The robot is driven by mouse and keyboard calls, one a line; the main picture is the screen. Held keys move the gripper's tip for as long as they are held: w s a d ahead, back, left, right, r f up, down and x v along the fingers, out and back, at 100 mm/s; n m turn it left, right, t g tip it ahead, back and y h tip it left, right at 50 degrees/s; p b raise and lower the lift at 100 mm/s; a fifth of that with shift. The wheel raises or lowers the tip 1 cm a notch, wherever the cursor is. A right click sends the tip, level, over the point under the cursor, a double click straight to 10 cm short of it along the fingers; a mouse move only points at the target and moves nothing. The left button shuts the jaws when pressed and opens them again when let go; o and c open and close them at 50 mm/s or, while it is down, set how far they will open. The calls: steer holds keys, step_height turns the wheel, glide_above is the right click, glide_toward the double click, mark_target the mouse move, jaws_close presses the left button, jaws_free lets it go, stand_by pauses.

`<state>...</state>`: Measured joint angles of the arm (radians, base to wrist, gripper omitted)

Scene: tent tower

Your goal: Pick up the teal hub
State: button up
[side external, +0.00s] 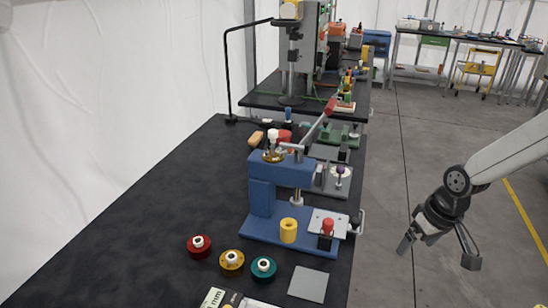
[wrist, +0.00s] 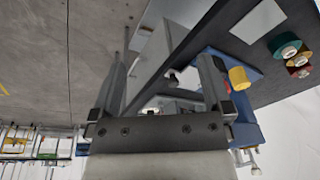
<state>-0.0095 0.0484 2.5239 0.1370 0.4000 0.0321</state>
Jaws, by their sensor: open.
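The teal hub (side external: 263,269) is a round disc with a pale centre, lying on the black bench near its front in the side external view. It also shows at the upper right of the wrist view (wrist: 285,44). My gripper (side external: 438,254) is open and empty, its two fingers spread wide. It hangs over the grey floor to the right of the bench, well apart from the hub. In the wrist view the gripper (wrist: 160,72) fingers reach up with nothing between them.
A yellow hub (side external: 232,260) and a red hub (side external: 199,245) lie left of the teal one. A blue lever press (side external: 270,220) stands behind them, with a yellow cylinder (side external: 288,231) on its base. A grey plate (side external: 308,284) lies to the right, near the bench edge.

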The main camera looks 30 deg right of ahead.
steer(key=w+a+m+t+y, duration=0.2)
steer(key=w+a+m+y, duration=1)
steer(key=a+m, duration=0.7)
steer(key=w+m, duration=0.1)
steer(key=w, duration=0.2)
steer(key=shift+f+t, duration=0.15)
steer(key=shift+t, duration=0.15)
steer(key=shift+f, duration=0.15)
glide_toward(269, 264)
steer(key=shift+x, duration=1.7)
steer(key=shift+w+a+f, duration=0.3)
steer(key=shift+a+f, duration=0.05)
steer(key=shift+a, duration=0.1)
steer(key=shift+x, duration=3)
